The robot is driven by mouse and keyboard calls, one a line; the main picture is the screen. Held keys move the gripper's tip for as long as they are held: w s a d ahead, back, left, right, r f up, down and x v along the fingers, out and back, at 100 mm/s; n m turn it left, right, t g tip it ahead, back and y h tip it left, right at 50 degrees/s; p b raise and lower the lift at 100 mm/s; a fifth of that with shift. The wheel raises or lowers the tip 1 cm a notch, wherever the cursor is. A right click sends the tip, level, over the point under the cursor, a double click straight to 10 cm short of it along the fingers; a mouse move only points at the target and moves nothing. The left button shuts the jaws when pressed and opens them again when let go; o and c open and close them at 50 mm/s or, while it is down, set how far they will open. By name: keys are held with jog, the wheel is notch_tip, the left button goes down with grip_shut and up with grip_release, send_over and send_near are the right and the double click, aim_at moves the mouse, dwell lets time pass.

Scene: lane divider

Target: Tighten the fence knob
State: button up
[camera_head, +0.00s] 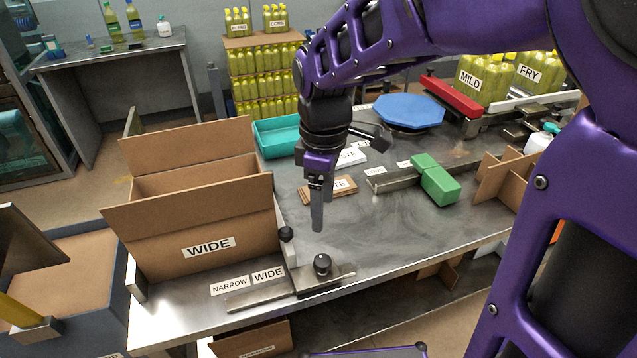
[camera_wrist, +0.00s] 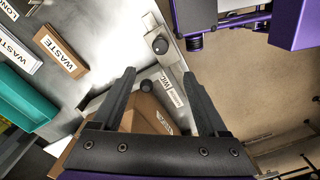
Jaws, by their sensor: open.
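A black round knob (camera_head: 322,264) stands on a metal slide block on the rail at the table's front edge. It also shows in the wrist view (camera_wrist: 160,45), beyond my fingertips. A black ball knob (camera_head: 286,233) tops the fence by the box's right side. In the wrist view this ball (camera_wrist: 147,86) appears between my fingers. My gripper (camera_head: 317,222) is open, empty and pointing down above the table, apart from both knobs. Its two fingers also show in the wrist view (camera_wrist: 158,76). NARROW (camera_head: 230,286) and WIDE (camera_head: 268,274) labels lie beside the rail.
An open cardboard box (camera_head: 165,225) marked WIDE stands left of the fence. A green block (camera_head: 436,180) sits on a metal bar at right. A teal bin (camera_head: 277,138) and blue octagonal plate (camera_head: 408,111) are behind. The tabletop (camera_head: 375,235) right of the knobs is clear.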

aim_at(322, 260)
notch_tip(322, 260, down, 16)
jog(key=b, duration=1)
jog(key=shift+f, duration=0.15)
grip_shut()
